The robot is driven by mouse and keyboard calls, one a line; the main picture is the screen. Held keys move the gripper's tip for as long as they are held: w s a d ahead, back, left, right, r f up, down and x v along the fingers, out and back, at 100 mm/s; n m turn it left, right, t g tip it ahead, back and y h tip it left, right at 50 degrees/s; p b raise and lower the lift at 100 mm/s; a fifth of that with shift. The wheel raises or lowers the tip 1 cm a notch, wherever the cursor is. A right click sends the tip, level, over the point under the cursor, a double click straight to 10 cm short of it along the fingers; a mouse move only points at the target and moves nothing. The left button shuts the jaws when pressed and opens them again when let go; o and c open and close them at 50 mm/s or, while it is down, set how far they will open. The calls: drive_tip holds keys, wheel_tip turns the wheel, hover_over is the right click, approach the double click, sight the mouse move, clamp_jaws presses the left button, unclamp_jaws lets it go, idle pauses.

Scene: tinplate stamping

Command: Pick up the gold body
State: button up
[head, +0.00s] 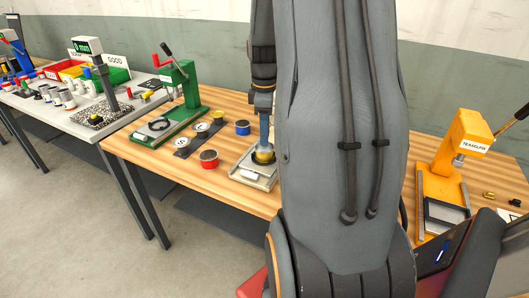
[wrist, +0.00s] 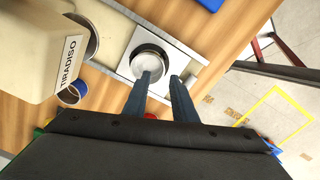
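The gold body (head: 264,157) stands on a light metal fixture (head: 244,174) on the wooden bench, partly hidden by my arm in the head view. My gripper (head: 264,146) points down directly over it, with its tips close to its top. In the wrist view my gripper (wrist: 160,76) has two dark fingers spread apart with a gap between them. Just beyond the tips, a round, pale, open-topped part (wrist: 150,60) sits in the metal fixture (wrist: 188,66). Its gold colour does not show there. I cannot tell whether the fingers touch it.
A red tin (head: 208,159), a blue tin (head: 242,127) and a green press (head: 182,95) stand left of the fixture. An orange press (head: 467,140) stands right. A cream machine part labelled TIRADISO (wrist: 35,45) is close at left in the wrist view.

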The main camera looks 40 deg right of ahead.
sight(262, 156)
drive_tip(key=shift+a+f+p, duration=0.15)
drive_tip(key=shift+f+p, duration=1.2)
drive_tip(key=shift+f, duration=2.4)
drive_tip(key=shift+c, duration=0.5)
clamp_jaws()
